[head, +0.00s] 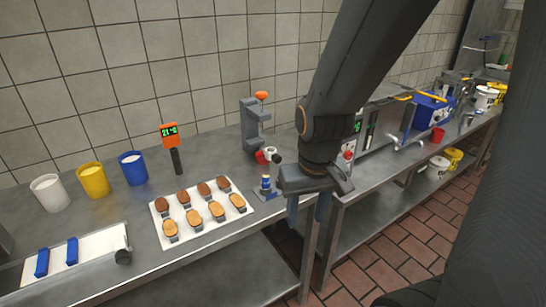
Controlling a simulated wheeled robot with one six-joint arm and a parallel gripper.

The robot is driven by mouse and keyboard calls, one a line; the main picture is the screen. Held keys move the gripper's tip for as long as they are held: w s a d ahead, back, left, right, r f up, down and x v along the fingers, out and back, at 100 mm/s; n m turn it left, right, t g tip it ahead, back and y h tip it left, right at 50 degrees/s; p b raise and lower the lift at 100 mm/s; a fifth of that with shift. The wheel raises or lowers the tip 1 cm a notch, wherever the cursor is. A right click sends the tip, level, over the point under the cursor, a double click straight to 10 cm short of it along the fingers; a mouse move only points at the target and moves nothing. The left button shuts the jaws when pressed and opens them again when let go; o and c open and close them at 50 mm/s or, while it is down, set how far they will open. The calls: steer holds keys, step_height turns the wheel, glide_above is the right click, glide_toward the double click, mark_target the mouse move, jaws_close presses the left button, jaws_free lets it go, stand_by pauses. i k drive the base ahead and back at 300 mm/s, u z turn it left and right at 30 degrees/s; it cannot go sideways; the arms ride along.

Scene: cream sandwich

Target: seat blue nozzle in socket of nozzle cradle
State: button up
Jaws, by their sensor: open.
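My arm hides part of the counter behind.
A white tray (158,222) holds several biscuit halves. A grey stand with an orange knob (261,95) is behind the nozzle. White, yellow and blue cups (133,168) stand at left. A gap separates this counter from the right one, which carries a blue box (431,112).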

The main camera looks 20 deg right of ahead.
mark_target(272, 154)
steer(key=z, duration=0.65)
steer(key=k, duration=0.4)
steer(key=u, duration=0.65)
